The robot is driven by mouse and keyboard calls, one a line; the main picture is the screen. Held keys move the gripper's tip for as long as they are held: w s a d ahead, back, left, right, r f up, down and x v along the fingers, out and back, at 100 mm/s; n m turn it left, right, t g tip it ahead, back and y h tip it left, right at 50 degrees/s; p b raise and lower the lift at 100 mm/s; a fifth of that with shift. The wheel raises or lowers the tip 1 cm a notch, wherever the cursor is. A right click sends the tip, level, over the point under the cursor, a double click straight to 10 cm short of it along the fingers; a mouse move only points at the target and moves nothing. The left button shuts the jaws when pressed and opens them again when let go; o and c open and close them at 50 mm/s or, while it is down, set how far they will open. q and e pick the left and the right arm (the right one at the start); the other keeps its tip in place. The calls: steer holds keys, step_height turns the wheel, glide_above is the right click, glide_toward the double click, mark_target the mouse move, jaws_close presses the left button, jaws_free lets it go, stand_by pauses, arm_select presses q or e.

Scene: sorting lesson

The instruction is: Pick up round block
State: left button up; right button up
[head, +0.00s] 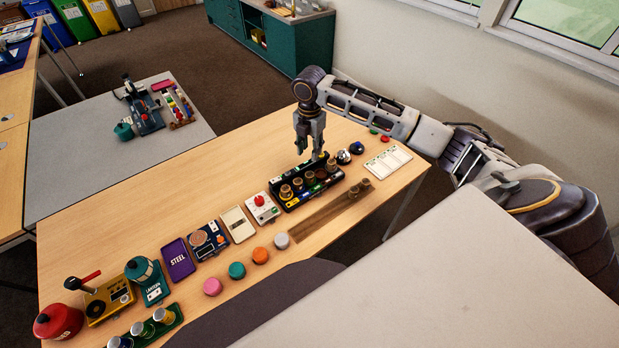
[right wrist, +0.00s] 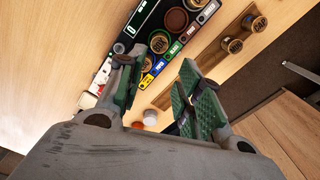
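Several small round blocks lie in a row on the wooden table: pink (head: 212,286), teal (head: 237,270), orange (head: 260,255) and white (head: 282,240). A black sorting tray (head: 289,205) with coloured labels holds several brown round pieces (head: 311,176). My right gripper (head: 309,151) points down over the back of this tray. In the right wrist view its green-padded fingers (right wrist: 157,75) are apart with nothing held between them. An orange and a white round thing show small beyond the fingers there. My left gripper is not in view.
Brown round pieces (right wrist: 232,45) stand on a wooden strip (head: 330,215) beside the tray. A red-button box (head: 262,208), a purple STEEL box (head: 178,260) and a lantern (head: 146,280) stand leftward. A white card (head: 387,162) lies right. Bare table lies behind the boxes.

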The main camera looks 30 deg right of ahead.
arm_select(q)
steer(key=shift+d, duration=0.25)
arm_select(e)
glide_above(309, 175)
step_height(309, 175, down, 8)
steer(key=shift+d+r, duration=0.1)
steer(key=shift+f, duration=0.4)
stand_by(0.3)
steer(key=shift+f, duration=0.2)
